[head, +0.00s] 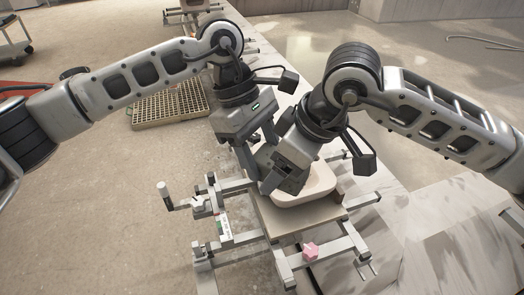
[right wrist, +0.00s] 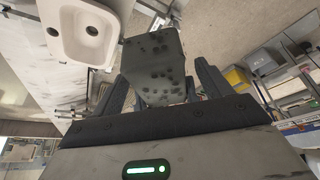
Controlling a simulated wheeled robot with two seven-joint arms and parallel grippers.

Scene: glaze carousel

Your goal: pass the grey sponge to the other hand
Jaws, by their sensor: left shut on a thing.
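The grey sponge (right wrist: 154,70) is a dark, spotted block in the right wrist view. It sits between the two spread fingers of my right gripper (right wrist: 158,84), with a gap visible on each side. In the head view the two grippers meet near the middle, and I cannot clearly pick out the sponge between them. My left gripper (head: 257,156) is shut on the sponge, its fingertips partly hidden by the right hand. My right gripper (head: 273,182) is pointed down and left beside it, open around the sponge.
A white basin (head: 318,183) stands on a board (head: 268,217) just behind and below the hands; it also shows in the right wrist view (right wrist: 62,28). A metal frame with a pink block (head: 310,251) is in front. A slatted grate (head: 165,104) lies at the left.

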